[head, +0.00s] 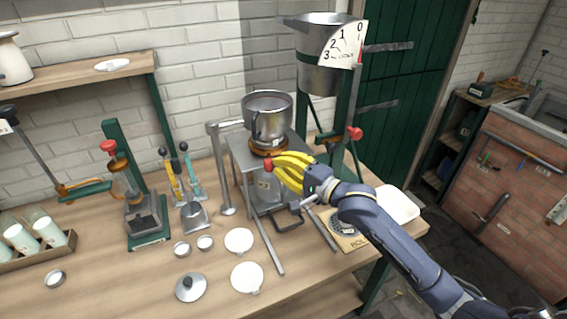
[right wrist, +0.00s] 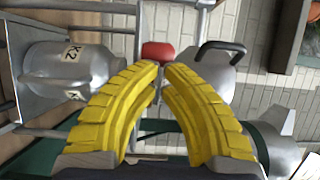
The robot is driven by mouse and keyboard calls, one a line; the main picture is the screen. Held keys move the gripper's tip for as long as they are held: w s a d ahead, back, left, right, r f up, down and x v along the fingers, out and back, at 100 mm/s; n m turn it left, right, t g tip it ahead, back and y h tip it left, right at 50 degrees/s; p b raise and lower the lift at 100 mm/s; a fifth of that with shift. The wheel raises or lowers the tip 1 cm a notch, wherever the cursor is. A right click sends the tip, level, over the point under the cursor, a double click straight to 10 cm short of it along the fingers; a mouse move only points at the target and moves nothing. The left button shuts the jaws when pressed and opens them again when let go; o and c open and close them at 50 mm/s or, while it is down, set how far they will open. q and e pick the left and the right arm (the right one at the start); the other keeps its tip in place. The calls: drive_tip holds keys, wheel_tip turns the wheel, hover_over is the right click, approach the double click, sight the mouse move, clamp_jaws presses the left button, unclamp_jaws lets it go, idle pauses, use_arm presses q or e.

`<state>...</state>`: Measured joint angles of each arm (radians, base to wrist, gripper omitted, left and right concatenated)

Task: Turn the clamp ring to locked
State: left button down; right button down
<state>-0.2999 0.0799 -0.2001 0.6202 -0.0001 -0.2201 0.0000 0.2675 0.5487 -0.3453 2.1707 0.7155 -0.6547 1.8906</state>
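The clamp ring (head: 268,149) is a copper-coloured band below the metal bowl (head: 268,118) on a grey stand. A red knob (head: 267,164) shows at its front; the red knob in the right wrist view (right wrist: 158,50) lies just beyond my fingertips. My right gripper (head: 277,162), with yellow ribbed fingers, reaches in from the right. In the right wrist view its fingertips (right wrist: 160,67) are nearly together, at the knob's near edge. Nothing is seen between them; whether they touch the knob is unclear. No ring marking is readable. My left gripper is out of view.
A hanging bucket with a dial (head: 322,80) and a red-knobbed lever (head: 354,133) stand just right of the bowl. A bent metal pipe (head: 222,165) stands left. White discs (head: 246,277), a lid (head: 191,287) and small cups lie on the bench front.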

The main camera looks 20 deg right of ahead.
idle(0.4)
drive_tip(key=s+d, duration=0.7)
drive_tip(key=d, duration=0.1)
drive_tip(key=c, duration=2.1)
unclamp_jaws()
drive_tip(key=shift+v, duration=1.1)
drive_tip(key=shift+c, duration=0.2)
drive_tip(key=shift+s+d, duration=0.15)
drive_tip(key=shift+d, duration=0.55)
clamp_jaws()
drive_tip(key=s+a+x, duration=0.1)
drive_tip(key=a+x, duration=0.1)
drive_tip(key=x, duration=1.1)
drive_tip(key=shift+s+a, duration=0.2)
drive_tip(key=shift+s, duration=0.05)
